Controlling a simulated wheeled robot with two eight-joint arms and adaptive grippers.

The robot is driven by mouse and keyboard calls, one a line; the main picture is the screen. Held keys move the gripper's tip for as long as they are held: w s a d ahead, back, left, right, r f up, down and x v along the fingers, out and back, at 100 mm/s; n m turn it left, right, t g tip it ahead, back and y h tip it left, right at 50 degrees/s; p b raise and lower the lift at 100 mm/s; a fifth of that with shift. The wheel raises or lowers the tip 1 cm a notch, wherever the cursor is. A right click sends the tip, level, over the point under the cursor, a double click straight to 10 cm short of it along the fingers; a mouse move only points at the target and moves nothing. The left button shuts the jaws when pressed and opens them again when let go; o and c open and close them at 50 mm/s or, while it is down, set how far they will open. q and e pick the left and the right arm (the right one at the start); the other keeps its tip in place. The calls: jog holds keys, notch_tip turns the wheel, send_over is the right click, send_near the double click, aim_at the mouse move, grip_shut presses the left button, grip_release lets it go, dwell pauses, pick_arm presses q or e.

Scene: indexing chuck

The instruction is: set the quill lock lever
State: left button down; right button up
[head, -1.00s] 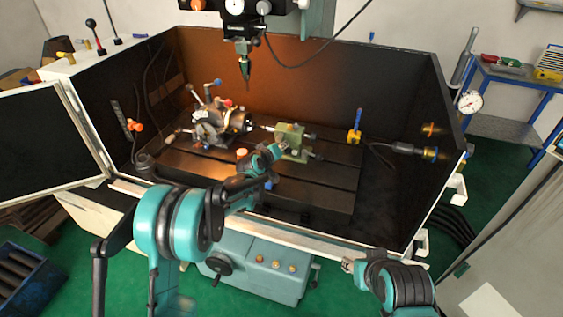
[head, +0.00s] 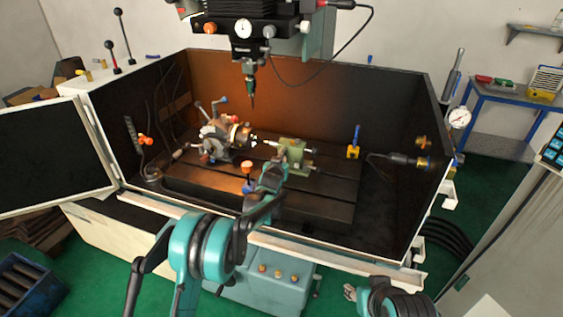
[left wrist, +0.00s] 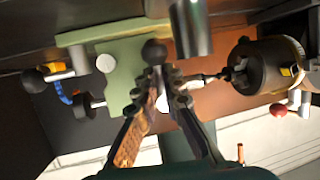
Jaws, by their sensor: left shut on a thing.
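The green tailstock (head: 296,150) stands on the slotted table to the right of the chuck (head: 228,135). In the left wrist view the tailstock (left wrist: 122,62) fills the left half and the dark chuck (left wrist: 262,68) is at the right. The quill lock lever (left wrist: 153,52), with a black ball knob, shows at the fingertips beside the tailstock. My left gripper (head: 270,172) is at the tailstock's near side; in the left wrist view its fingertips (left wrist: 160,80) are closed around the lever, partly hiding its stem. My right gripper (head: 351,292) is low, outside the enclosure; its jaws are too small to read.
A spindle with a pointed tool (head: 251,92) hangs above the table. An orange-topped item (head: 247,168) stands close left of my left gripper. The enclosure's front rim (head: 330,255) runs below my left arm.

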dwell(0.5)
pick_arm(q)
jog(key=c, duration=1.6)
grip_release()
jog(key=v, duration=1.2)
jog(key=shift+d+f, duration=0.1)
jog(key=shift+f, duration=0.05)
